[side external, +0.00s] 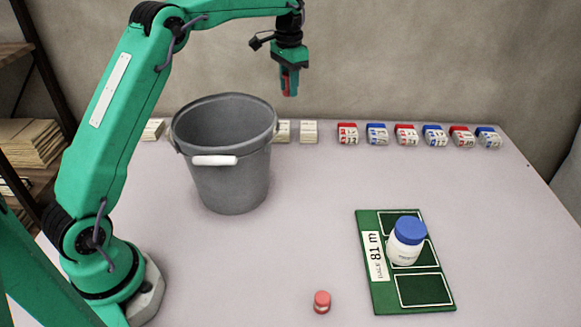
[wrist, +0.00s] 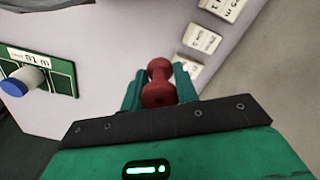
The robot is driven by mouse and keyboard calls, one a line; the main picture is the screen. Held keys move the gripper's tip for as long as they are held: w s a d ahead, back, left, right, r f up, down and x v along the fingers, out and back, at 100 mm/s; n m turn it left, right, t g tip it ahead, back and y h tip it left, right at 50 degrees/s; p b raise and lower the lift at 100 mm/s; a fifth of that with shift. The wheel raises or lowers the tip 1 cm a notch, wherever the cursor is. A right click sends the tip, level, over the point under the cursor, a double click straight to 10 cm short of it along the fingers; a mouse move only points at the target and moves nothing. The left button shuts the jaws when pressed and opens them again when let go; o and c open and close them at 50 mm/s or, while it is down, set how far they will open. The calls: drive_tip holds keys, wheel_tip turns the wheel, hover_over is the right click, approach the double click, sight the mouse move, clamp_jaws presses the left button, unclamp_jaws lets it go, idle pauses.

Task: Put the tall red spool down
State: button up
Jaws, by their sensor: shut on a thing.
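The tall red spool (wrist: 158,88) is between the two green fingers of my gripper (wrist: 158,75) in the wrist view. The fingers are shut on it, and it has a wide end and a narrower waist. In the side view my gripper (side external: 289,88) hangs high above the back of the table, to the right of the grey bucket. Only a sliver of red (side external: 285,80) shows there between the fingers; the rest of the spool is hidden. A short red spool-like piece (side external: 322,302) stands alone at the front of the table.
The grey bucket (side external: 232,175) stands at left centre. A green board (side external: 425,292) with marked rectangles lies at right, with a blue-lidded white jar (side external: 406,243) on it. Several red and blue labelled packs (side external: 405,134) line the back edge. The middle of the table (side external: 310,215) is clear.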

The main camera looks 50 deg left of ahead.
hover_over(289, 155)
wheel_tip(289, 155, down, 16)
drive_tip(key=shift+d+r, duration=0.1)
drive_tip(key=shift+r, duration=0.05)
idle(0.7)
drive_tip(key=shift+s, duration=0.1)
drive_tip(key=shift+f, duration=2.25)
drive_tip(key=shift+f, duration=0.2)
drive_tip(key=o, duration=1)
drive_tip(key=shift+c, duration=0.2)
drive_tip(key=shift+r, duration=0.15)
wheel_tip(289, 155, up, 12)
